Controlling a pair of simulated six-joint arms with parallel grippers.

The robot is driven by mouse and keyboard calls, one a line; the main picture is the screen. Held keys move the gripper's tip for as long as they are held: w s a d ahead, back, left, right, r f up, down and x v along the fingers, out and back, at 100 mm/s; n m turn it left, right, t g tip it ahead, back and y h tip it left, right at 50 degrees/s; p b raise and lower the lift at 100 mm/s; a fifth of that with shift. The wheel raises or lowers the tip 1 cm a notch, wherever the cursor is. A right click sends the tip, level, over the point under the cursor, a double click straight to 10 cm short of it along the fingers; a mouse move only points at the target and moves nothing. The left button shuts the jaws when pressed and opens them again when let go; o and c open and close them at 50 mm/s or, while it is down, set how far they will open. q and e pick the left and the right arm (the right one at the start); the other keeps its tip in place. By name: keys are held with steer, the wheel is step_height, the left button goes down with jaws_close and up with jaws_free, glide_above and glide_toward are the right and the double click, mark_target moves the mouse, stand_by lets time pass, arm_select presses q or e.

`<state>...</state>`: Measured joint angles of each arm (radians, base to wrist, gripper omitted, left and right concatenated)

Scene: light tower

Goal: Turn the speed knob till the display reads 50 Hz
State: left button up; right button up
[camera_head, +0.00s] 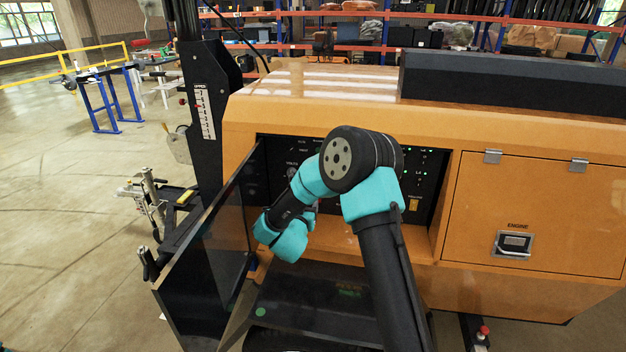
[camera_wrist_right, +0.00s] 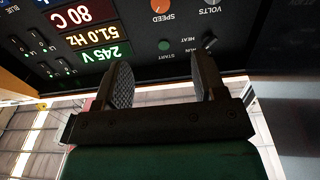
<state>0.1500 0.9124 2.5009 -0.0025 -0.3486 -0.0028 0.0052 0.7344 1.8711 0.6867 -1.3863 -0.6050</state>
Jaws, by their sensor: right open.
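The speed knob (camera_wrist_right: 160,6) is a small orange dial with a pale pointer, partly cut off at the top edge of the right wrist view, which looks upside down. My right gripper (camera_wrist_right: 165,75) is open and empty. Its two fingers point toward the panel, on either side of the knob's line but apart from it in the picture. In the head view my right arm hides the gripper and the speed knob. My left gripper is in neither view.
The control panel (camera_head: 429,168) sits in a recess of the orange generator. A dark open door (camera_head: 210,255) stands left of it.

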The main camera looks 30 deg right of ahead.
steer(key=shift+w, duration=0.1)
steer(key=x, duration=1.7)
steer(key=shift+d, duration=0.1)
steer(key=c, duration=0.9)
